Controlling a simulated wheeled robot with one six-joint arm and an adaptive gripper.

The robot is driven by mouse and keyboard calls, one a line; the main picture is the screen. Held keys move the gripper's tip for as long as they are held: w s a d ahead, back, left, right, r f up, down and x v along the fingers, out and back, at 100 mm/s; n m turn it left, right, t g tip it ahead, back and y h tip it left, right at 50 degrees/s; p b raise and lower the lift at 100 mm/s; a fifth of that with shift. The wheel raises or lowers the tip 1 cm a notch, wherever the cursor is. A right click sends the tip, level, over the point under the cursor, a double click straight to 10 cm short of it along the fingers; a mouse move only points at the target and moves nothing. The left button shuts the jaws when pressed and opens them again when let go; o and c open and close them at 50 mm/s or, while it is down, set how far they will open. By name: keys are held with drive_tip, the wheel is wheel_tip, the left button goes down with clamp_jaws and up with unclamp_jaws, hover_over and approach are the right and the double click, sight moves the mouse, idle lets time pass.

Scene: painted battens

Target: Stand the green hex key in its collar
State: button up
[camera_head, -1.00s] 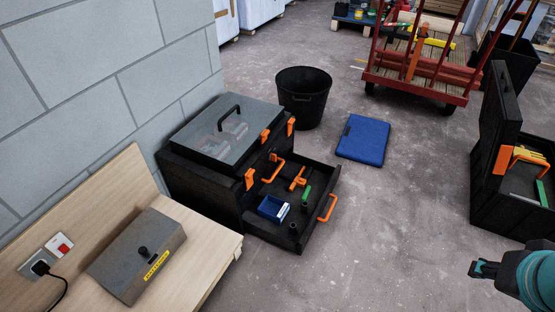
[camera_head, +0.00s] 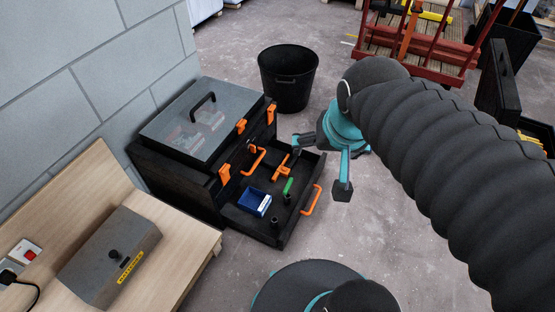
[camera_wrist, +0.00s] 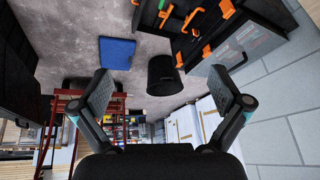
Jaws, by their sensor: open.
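The green hex key (camera_head: 288,186) is a small green piece in the open black drawer (camera_head: 236,222) of the toolbox. It stands out beside the orange T-shaped piece (camera_head: 281,166); I cannot tell whether it touches the drawer floor or a holder. Two short dark collars (camera_head: 274,223) show near the drawer's front edge, the other (camera_head: 287,199) just below the green key. My gripper (camera_head: 320,168) is open and empty, above and right of the drawer. The wrist view also shows its spread fingers (camera_wrist: 160,77), with the drawer at the top edge.
A blue bin (camera_head: 252,203) sits in the drawer. The drawer's orange handle (camera_head: 312,200) sticks out in front. The toolbox (camera_head: 170,190) has a clear lid. A black bucket (camera_head: 287,90) stands behind, a wooden bench (camera_head: 185,233) at left. Floor right of the drawer is clear.

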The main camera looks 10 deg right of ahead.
drive_tip(key=w+f+m+g, duration=0.2)
drive_tip(key=w+f+m, duration=0.35)
drive_tip(key=w, duration=0.45)
drive_tip(key=m+g+b, duration=0.3)
drive_tip(key=m, duration=1.3)
hover_over(288, 185)
wheel_tip(288, 185, down, 30)
drive_tip(key=shift+m, duration=0.25)
wheel_tip(288, 185, down, 15)
drive_tip(key=shift+d+r+b, duration=0.1)
drive_tip(key=shift+r+b, duration=0.05)
drive_tip(key=shift+b, duration=0.3)
